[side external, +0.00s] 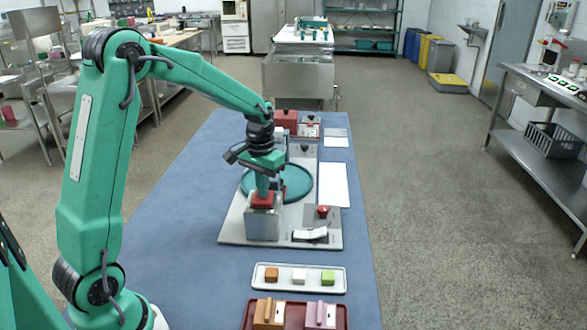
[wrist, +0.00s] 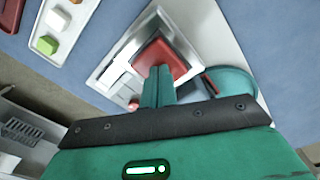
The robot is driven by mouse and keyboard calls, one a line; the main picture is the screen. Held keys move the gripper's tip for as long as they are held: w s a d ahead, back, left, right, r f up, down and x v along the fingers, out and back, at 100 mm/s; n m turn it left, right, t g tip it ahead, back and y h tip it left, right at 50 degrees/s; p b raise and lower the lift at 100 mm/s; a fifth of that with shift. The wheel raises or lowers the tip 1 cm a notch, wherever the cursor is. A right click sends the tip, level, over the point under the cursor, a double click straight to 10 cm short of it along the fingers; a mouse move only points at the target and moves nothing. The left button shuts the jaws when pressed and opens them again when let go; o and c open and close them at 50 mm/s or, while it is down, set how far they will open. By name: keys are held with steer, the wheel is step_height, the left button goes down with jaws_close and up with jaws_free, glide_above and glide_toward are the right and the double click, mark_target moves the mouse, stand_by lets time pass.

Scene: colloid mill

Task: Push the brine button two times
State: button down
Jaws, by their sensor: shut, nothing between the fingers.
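A red square button (side external: 263,199) tops a grey metal box (side external: 262,225) on the left front of a light panel (side external: 232,225). I cannot read a brine label on it. My gripper (side external: 263,190) points down at this button, its fingers together and empty. In the wrist view the red button (wrist: 170,57) sits in its square metal frame, and my gripper's closed fingertips (wrist: 157,72) overlap its near edge. I cannot tell whether the tips touch the button or how far it is pressed.
A teal round dish (side external: 298,182) lies behind the button box. A red knob (side external: 323,211) and a black-and-white rocker (side external: 310,235) are to the right. A white tray (side external: 259,286) with small blocks and a dark red tray (side external: 343,312) with boxes lie in front. Blue table is clear leftward.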

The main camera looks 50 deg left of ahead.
steer(key=shift+r, duration=3.3)
steer(key=shift+r, duration=0.95)
stand_by(3.8)
